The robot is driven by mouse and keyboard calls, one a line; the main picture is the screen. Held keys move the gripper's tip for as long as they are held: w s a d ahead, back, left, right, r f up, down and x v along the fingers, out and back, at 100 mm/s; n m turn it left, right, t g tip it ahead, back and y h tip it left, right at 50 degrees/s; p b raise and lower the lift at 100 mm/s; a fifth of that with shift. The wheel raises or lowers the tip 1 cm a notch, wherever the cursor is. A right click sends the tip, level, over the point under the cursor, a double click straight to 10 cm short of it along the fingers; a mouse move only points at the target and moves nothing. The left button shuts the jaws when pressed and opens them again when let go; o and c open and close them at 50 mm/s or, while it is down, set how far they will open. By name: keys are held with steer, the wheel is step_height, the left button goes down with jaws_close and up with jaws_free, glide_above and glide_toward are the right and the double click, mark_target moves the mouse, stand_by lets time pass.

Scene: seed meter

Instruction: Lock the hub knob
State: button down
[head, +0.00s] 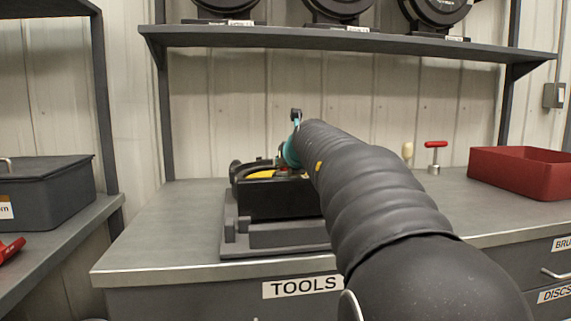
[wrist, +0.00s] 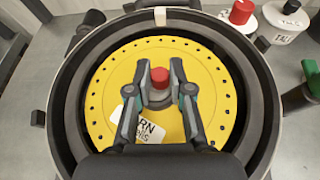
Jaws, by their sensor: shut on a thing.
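The hub knob (wrist: 160,75) is a small red knob at the middle of a yellow seed disc (wrist: 205,75). In the head view, my arm hides the knob and much of the meter (head: 280,205), which sits on the bench; a sliver of yellow disc (head: 262,174) shows.
A red bin (head: 520,172) and a red T-handled tool (head: 436,155) stand on the bench (head: 165,225) to the right. White containers (wrist: 285,22) stand beside the meter. A shelf (head: 350,39) with several black round units is above. The bench's left part is clear.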

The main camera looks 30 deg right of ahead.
stand_by(0.3)
steer(key=c, duration=1.1)
jaws_free()
steer(key=shift+o, duration=0.2)
steer(key=v, duration=1.2)
